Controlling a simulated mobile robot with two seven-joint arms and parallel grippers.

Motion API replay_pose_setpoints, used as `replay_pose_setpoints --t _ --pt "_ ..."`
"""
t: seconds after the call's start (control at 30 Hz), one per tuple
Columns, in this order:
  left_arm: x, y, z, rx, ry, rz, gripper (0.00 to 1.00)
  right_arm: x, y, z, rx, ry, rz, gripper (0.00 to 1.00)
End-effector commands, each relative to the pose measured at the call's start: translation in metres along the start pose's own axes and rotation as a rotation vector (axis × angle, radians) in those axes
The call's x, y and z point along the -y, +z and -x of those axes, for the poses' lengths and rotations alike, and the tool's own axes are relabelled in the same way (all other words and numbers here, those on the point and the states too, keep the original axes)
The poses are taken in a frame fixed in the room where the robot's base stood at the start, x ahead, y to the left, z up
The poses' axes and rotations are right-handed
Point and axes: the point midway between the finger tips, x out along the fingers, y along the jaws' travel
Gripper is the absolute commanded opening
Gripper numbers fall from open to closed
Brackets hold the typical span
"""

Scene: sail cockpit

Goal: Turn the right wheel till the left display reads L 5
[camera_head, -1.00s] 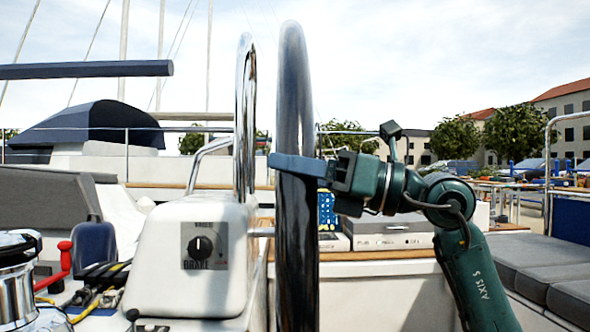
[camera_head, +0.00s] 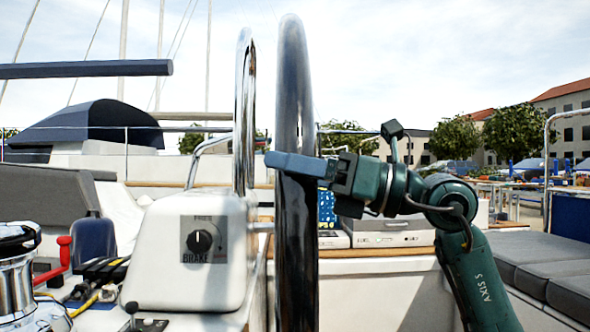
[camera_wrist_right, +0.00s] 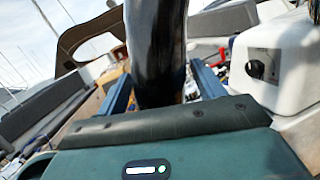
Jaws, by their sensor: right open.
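The right wheel (camera_head: 296,90) is a large steel ring seen almost edge-on in the middle of the head view. My right gripper (camera_head: 272,161) reaches it from the right, with a blue-grey finger across the near side of the rim. In the right wrist view the wheel rim (camera_wrist_right: 157,45) stands between the two blue fingers of the right gripper (camera_wrist_right: 162,85). The fingers are apart, with gaps visible beside the rim. My left gripper is not in view. I cannot make out a display reading L 5 in either view.
A white console (camera_head: 185,270) with a brake knob (camera_head: 200,241) stands left of the wheel. A winch (camera_head: 15,275) is at the lower left. Grey cushioned seats (camera_head: 545,270) lie at the right.

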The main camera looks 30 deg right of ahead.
Motion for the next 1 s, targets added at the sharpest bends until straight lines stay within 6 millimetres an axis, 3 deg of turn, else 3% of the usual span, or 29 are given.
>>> replay_pose_setpoints --t 0.23,0.37,0.8,1.0 --pt "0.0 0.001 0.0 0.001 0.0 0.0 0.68 0.001 -0.001 0.002 -0.001 -0.001 -0.003 0.68" --pt "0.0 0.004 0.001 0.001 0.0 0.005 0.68 0.002 -0.002 0.013 -0.001 -0.003 -0.005 0.68" --pt "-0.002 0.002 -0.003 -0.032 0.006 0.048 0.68 0.001 -0.002 0.094 0.0 -0.001 -0.004 0.68" --pt "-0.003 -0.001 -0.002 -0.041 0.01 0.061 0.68 0.001 -0.001 0.121 0.0 -0.001 -0.003 0.68"
